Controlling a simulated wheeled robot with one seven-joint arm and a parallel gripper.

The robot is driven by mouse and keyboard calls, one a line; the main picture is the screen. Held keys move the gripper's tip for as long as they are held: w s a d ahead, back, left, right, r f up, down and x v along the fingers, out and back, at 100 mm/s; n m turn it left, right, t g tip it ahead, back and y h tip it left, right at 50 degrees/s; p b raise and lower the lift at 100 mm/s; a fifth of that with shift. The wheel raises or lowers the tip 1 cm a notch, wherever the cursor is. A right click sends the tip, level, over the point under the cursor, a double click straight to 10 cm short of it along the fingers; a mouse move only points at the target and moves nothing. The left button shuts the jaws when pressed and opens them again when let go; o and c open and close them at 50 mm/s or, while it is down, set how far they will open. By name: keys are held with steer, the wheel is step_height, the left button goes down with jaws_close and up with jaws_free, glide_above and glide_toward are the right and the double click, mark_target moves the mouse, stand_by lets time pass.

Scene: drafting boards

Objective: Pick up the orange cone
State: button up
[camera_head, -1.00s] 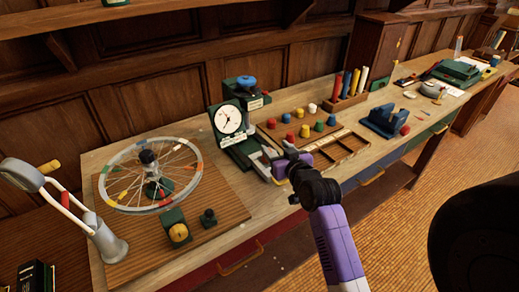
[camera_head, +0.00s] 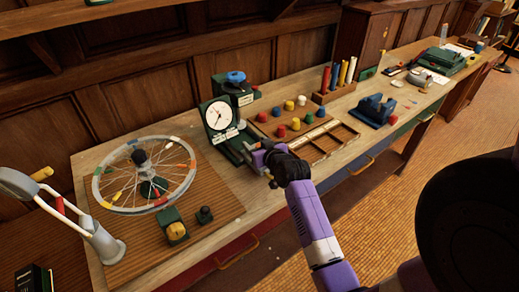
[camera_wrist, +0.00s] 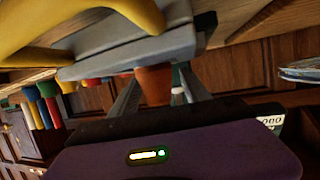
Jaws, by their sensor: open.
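In the wrist view an orange, rounded piece (camera_wrist: 154,86), which looks like the orange cone, shows between the two fingers of my gripper (camera_wrist: 157,80). The fingers stand apart on either side of it. Whether they touch it cannot be told. In the head view my gripper (camera_head: 247,151) is low over the bench, just right of the base of the dial gauge (camera_head: 221,117). The cone cannot be made out there and seems hidden by the gripper.
A spoked wheel (camera_head: 118,209) stands on a ribbed board at left. A blue holder (camera_head: 376,112) sits further right.

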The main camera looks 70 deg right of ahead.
steer(key=shift+w+d, duration=0.1)
jaws_close()
stand_by(0.3)
